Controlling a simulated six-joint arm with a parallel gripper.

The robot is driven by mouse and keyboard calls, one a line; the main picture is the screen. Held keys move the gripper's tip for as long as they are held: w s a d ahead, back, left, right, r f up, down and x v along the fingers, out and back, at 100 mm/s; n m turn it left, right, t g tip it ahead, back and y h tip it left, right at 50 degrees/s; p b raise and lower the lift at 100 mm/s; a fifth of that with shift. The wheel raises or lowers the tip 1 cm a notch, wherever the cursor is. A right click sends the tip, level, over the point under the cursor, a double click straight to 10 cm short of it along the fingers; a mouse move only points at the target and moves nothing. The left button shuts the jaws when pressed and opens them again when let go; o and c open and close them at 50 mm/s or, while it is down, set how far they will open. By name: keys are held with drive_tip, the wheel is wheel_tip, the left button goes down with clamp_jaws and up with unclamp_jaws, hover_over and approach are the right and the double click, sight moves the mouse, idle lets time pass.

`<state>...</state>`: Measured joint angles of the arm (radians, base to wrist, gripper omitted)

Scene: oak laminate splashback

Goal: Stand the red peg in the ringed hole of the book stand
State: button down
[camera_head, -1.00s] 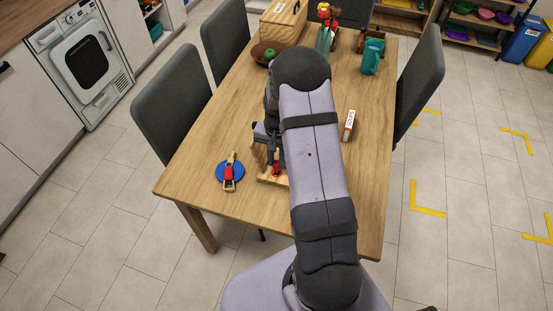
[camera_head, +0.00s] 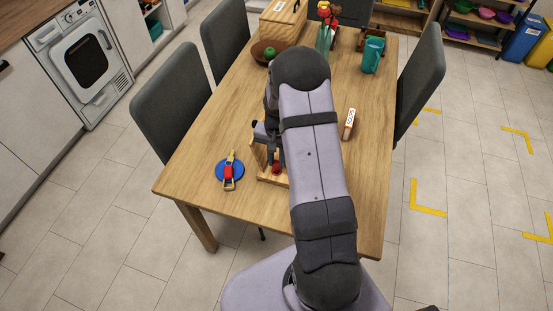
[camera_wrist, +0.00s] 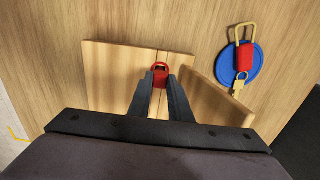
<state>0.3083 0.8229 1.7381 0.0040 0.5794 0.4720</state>
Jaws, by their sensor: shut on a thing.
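The red peg (camera_wrist: 159,83) is between the fingertips of my gripper (camera_wrist: 160,86) in the wrist view. My gripper is shut on it, over the light wooden book stand (camera_wrist: 112,70). In the head view the red peg (camera_head: 276,168) shows just below the dark fingers of my gripper (camera_head: 276,160), at the base of the book stand (camera_head: 262,178). The fingers and peg cover the spot below them, so the ringed hole is not clear. I cannot tell whether the peg's lower end is in a hole.
A blue disc (camera_head: 221,170) with a red and yellow object (camera_head: 229,173) lies left of the stand. A small box (camera_head: 349,124) stands right of my arm. A bowl (camera_head: 258,52), wooden box (camera_head: 283,22) and teal jug (camera_head: 372,56) are at the back.

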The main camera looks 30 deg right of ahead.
sight(276, 163)
drive_tip(key=shift+f+b, duration=0.45)
drive_tip(key=shift+f, duration=0.3)
idle(0.4)
drive_tip(key=c, duration=1.5)
unclamp_jaws()
drive_tip(key=shift+c, duration=0.2)
drive_tip(key=shift+r, duration=0.1)
drive_tip(key=shift+r+p, duration=2.7)
drive_tip(key=shift+r, duration=0.75)
